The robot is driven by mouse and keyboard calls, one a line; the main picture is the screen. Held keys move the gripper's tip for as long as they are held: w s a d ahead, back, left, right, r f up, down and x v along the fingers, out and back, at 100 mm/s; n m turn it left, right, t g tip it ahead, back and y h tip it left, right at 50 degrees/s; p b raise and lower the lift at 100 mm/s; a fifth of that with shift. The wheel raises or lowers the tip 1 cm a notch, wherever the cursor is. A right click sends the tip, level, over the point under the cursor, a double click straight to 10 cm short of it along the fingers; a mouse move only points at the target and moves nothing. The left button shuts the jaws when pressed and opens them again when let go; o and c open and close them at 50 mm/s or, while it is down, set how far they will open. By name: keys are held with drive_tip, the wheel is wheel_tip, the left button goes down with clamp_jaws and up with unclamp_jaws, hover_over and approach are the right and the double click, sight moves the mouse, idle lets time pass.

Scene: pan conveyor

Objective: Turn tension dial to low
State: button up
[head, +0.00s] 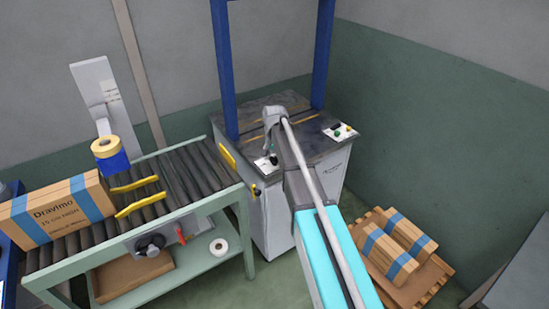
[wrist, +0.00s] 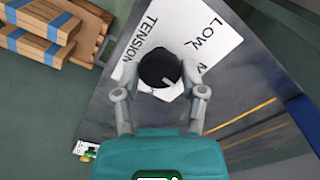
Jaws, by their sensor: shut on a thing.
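The black tension dial (wrist: 158,68) sits on a white label plate (wrist: 205,30) printed "TENSION" and "LOW", with another word partly hidden beside my finger. In the wrist view my gripper (wrist: 160,78) has a finger on each side of the dial and is shut on it. A small pale mark shows on the dial's lower right side, away from the word "LOW". In the head view my gripper (head: 271,150) is down at the left part of the dark machine top (head: 300,118), and the dial is mostly hidden there.
A blue frame (head: 225,70) rises from the machine. A small panel with coloured buttons (head: 341,131) is at its right. A roller conveyor (head: 185,170) with a carton (head: 58,208) and tape rolls stands at left. Boxes (head: 395,250) lie on a pallet at right.

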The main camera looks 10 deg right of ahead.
drive_tip(key=n, duration=0.7)
drive_tip(key=shift+s, duration=0.1)
drive_tip(key=n, duration=0.6)
drive_tip(key=shift+n, duration=0.4)
drive_tip(key=o, duration=1.2)
drive_tip(key=shift+c, duration=0.2)
drive_tip(key=shift+m, duration=0.5)
